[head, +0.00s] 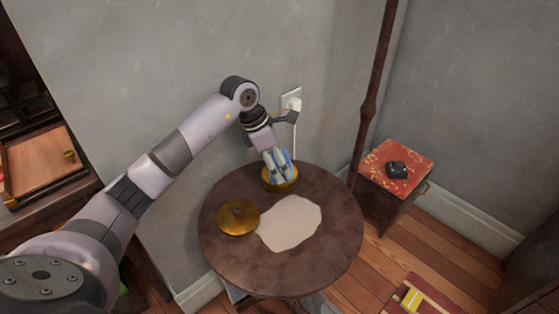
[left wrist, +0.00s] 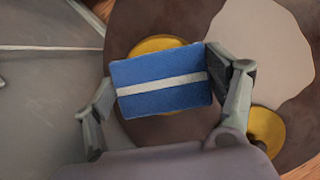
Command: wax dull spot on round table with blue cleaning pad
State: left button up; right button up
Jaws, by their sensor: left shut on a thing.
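The round table (head: 225,255) is dark brown, with a pale irregular dull spot (head: 292,226) on its top that also shows in the left wrist view (left wrist: 262,50). My left gripper (head: 279,170) is shut on the blue cleaning pad (left wrist: 160,82), which has a white stripe across it. In the left wrist view the pad lies between the two fingers and in front of a brass pot. In the head view the gripper mostly hides the pad, over the pot and beyond the spot's far edge. Contact with the pot cannot be told. My right gripper is not in view.
An open brass pot (head: 282,186) stands at the table's back, and a round brass lid (head: 238,217) lies left of the spot. A wall outlet with a plug (head: 292,103) is behind. A red-topped side table (head: 395,170) with a black object stands right.

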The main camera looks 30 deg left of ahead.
pick_arm(q)
jog(key=shift+f, duration=0.45)
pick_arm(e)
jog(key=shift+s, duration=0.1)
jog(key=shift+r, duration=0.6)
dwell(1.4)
pick_arm(q)
jog(key=shift+f, duration=0.1)
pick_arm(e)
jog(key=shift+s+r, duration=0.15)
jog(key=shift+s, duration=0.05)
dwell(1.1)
pick_arm(q)
jog(key=shift+r, duration=0.55)
jog(key=shift+r+p, duration=0.95)
jog(key=shift+r, duration=0.1)
jog(key=shift+r+p, duration=0.65)
jog(key=shift+r, duration=0.3)
jog(key=shift+r+p, duration=0.7)
jog(key=shift+r, duration=0.25)
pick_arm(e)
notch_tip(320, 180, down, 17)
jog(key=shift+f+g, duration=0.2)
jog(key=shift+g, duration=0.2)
